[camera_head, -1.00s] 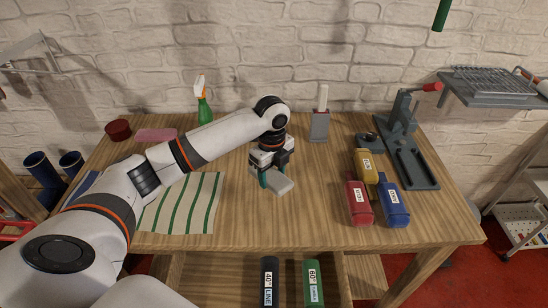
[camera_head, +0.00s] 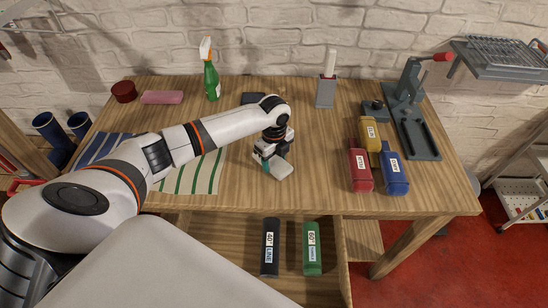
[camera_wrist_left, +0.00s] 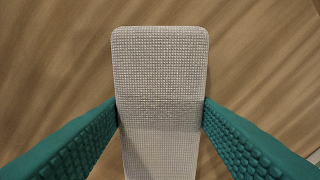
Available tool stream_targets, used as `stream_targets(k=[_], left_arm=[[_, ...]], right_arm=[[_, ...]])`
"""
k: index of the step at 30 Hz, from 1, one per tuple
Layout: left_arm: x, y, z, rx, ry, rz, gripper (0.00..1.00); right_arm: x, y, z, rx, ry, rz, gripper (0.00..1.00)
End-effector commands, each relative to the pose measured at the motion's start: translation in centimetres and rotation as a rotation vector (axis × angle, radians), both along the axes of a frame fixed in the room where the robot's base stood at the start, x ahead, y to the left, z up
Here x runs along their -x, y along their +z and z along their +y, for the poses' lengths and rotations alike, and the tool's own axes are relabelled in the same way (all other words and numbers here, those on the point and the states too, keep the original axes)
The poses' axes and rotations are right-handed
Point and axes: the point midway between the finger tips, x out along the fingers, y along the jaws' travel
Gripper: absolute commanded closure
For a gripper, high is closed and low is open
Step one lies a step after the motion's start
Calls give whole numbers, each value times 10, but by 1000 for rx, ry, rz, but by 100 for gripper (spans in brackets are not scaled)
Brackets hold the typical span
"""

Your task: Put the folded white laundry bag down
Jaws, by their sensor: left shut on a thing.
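The folded white laundry bag (camera_head: 281,171) is a small, pale, flat bundle over the middle of the wooden table. My left gripper (camera_head: 268,165) is shut on it, with the bag sticking out past the fingers toward the front right. In the left wrist view the bag (camera_wrist_left: 160,75) shows as a woven, round-cornered strip between the two green fingers (camera_wrist_left: 160,115). Bare wood lies beneath it; I cannot tell whether the bag touches the table. My right gripper is not in view.
The striped cloth (camera_head: 205,175) lies left of the gripper, partly under my arm. Red (camera_head: 360,172), yellow (camera_head: 370,135) and blue (camera_head: 393,175) bottles lie to the right. A green spray bottle (camera_head: 212,80) stands behind. Bare table (camera_head: 310,150) lies between gripper and bottles.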

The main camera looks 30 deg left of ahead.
Motion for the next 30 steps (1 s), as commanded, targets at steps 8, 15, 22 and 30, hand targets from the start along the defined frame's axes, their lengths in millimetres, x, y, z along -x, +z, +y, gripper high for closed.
stream_targets(k=[8,15,22,30], left_arm=[[0,-3,0,0,0,0,40],[0,-3,0,0,0,0,24],[-1,4,0,-1,0,-2,24],[-1,53,1,-1,0,-5,24]], right_arm=[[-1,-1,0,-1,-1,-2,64],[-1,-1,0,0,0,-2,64],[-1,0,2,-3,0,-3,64],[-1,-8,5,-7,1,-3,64]])
